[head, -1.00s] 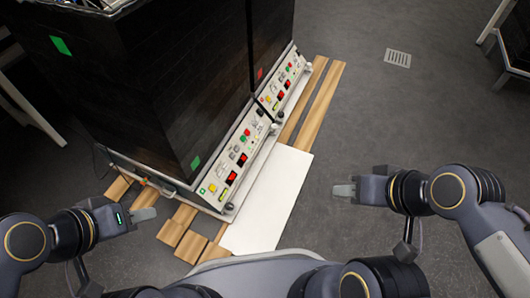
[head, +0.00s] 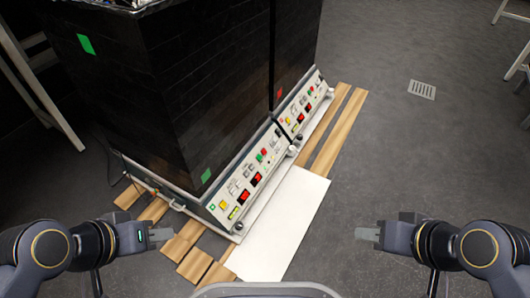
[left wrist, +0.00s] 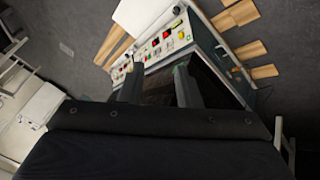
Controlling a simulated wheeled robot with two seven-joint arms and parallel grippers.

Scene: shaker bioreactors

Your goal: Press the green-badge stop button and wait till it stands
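The nearer dark shaker cabinet (head: 150,110) carries green badges on its side (head: 86,44) and lower front corner (head: 206,175). Its sloped control panel (head: 238,200) has a green square at the near end, a yellow button (head: 223,204), red displays (head: 243,195), and a green (head: 259,157) and a red button (head: 264,152). The panel also shows in the left wrist view (left wrist: 160,48). My left gripper (head: 160,235) is left of the panel, apart from it; its fingers stand apart and empty in the left wrist view (left wrist: 158,88). My right gripper (head: 368,234) is over the floor at right; its opening is unclear.
A second cabinet with a red badge (head: 279,94) and a similar panel (head: 303,106) adjoins behind. A white board (head: 285,225) and wooden slats (head: 335,130) lie along the front. Grey floor with a drain grate (head: 422,89) is clear at right.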

